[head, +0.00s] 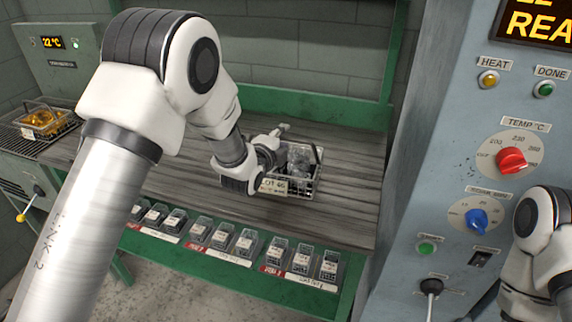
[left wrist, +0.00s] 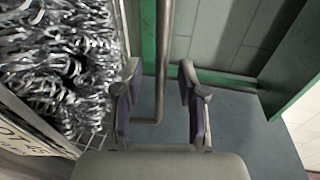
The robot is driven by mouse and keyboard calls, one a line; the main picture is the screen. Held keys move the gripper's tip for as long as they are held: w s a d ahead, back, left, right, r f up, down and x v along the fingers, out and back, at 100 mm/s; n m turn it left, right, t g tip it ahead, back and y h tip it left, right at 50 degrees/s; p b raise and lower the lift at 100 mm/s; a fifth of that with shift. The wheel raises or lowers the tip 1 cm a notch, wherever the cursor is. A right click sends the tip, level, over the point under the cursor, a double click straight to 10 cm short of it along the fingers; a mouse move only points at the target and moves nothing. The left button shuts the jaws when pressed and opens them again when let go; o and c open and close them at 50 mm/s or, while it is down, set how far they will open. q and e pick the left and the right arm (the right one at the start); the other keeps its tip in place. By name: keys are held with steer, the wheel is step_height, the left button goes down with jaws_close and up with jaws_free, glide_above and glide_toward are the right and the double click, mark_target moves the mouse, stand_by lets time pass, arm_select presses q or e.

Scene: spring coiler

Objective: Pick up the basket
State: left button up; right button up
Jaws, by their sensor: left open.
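The wire basket (head: 303,188) stands on the wooden bench, filled with shiny silver coils or strips and bearing a white lot label on its front. In the left wrist view the basket (left wrist: 97,140) fills the left side. Its grey metal handle bar (left wrist: 163,60) runs between the two fingers of my left gripper (left wrist: 160,100). The fingers are apart, with gaps on both sides of the bar. In the head view my left gripper (head: 282,133) is at the basket's upper left, partly hidden by its own wrist. My right gripper is out of view; only part of that arm shows.
Several small labelled bins (head: 222,236) line the bench's front edge. A second basket (head: 42,118) with orange-glowing contents sits on a rack at left. A blue-grey control panel (head: 455,140) with knobs stands close at right. The bench (head: 345,215) is clear around the basket.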

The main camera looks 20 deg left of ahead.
arm_select(q)
steer(key=shift+w+a, duration=0.1)
steer(key=shift+w, duration=0.1)
steer(key=shift+s+a, duration=0.1)
steer(key=shift+a, duration=0.1)
steer(key=shift+s, duration=0.1)
steer(key=shift+c, duration=0.9)
steer(key=c, duration=0.6)
steer(key=shift+d, duration=0.1)
jaws_close()
steer(key=shift+r, duration=0.15)
